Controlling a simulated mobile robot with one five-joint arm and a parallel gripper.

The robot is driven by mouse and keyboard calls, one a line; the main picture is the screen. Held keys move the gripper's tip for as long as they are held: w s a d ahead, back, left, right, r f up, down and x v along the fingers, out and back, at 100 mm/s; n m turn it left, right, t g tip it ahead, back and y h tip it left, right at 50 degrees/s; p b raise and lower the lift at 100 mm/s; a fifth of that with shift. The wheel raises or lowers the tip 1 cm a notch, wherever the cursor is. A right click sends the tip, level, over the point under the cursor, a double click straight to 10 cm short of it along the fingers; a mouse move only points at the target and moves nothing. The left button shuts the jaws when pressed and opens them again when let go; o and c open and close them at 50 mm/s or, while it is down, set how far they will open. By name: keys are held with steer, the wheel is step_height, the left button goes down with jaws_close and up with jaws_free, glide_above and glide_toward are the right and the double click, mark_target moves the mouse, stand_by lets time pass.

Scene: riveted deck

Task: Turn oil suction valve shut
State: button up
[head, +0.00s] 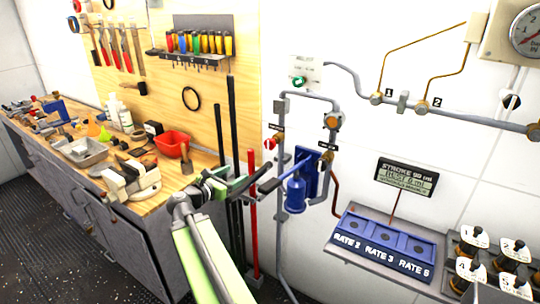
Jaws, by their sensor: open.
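A small valve with a red and white knob (270,143) sits on the left pipe of a wall-mounted pump rig, under a small dark label. A brass-coloured valve (328,147) sits on the right pipe under another label. Both labels are too small to read, so I cannot tell which is the oil suction valve. A blue pump body (296,193) hangs between the pipes. My gripper (277,176) is open and empty, with dark fingers pointing right. In the picture it is below the red and white knob and left of the pump; contact is not clear.
A workbench (118,230) with tools, a vise (131,182) and a red bin (173,144) stands left. Black and red upright bars (252,215) stand behind my arm. A blue RATE panel (385,245) and several labelled knobs (470,268) are at right.

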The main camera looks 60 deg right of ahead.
mark_target(268, 146)
steer(key=d+r+n, duration=0.1)
steer(key=d, duration=0.5)
steer(key=s+d+r+n+h, duration=0.1)
steer(key=d, duration=0.6)
steer(key=s+d+n, duration=0.1)
steer(key=d, duration=0.6)
steer(key=shift+d+r+h, duration=0.15)
steer(key=shift+r+h, duration=0.25)
steer(key=shift+c, duration=0.4)
